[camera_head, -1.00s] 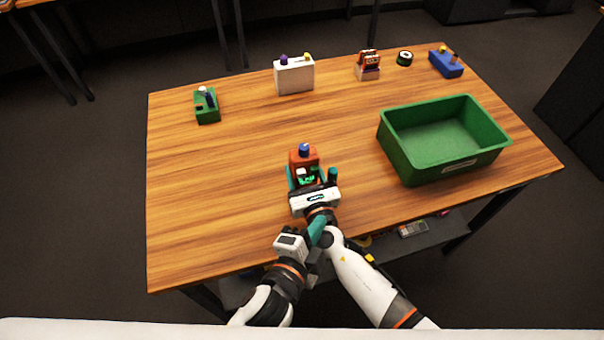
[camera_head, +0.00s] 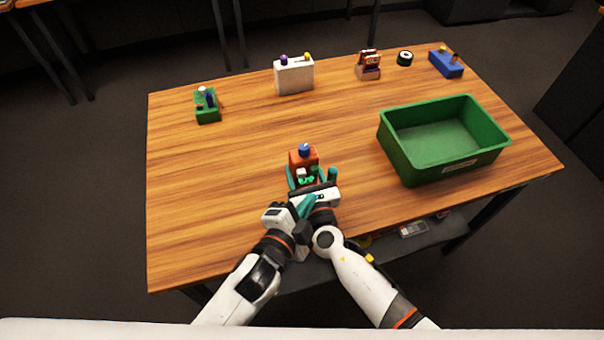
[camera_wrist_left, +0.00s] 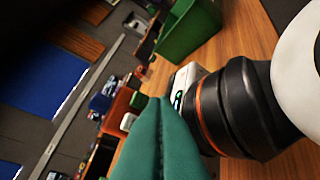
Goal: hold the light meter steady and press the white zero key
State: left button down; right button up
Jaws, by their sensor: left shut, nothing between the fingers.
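The light meter, an orange-red box (camera_head: 304,158) with a blue knob on top, stands near the table's front middle. Its white key (camera_head: 301,172) faces me, with green parts beside it. My right gripper (camera_head: 311,176) has its teal fingers around the box, one on each side; I cannot tell whether both touch it. My left gripper (camera_head: 314,198) is shut and empty, its fingertips over the right gripper's body, on my side of the key.
A green bin (camera_head: 398,159) stands to the right. The table's left side is clear.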

pick_arm(q)
jog(key=shift+w+a, duration=0.3)
jog(key=shift+w, duration=0.5)
jog(key=shift+w+a, duration=0.25)
jog(key=shift+w, duration=0.55)
jog(key=shift+w, duration=0.15)
dwell(0.8)
jog(key=shift+w+a, duration=0.1)
jog(key=shift+w, duration=0.15)
jog(key=shift+w+a, duration=0.2)
jog(key=shift+w, duration=0.25)
dwell(0.8)
jog(key=shift+s, duration=0.1)
jog(key=shift+s+d, duration=0.3)
jog(key=shift+s, duration=0.45)
jog(key=shift+s, duration=0.1)
jog(key=s, duration=0.1)
jog(key=s+d, duration=0.1)
jog(key=s, duration=0.2)
jog(key=shift+s+d, duration=0.3)
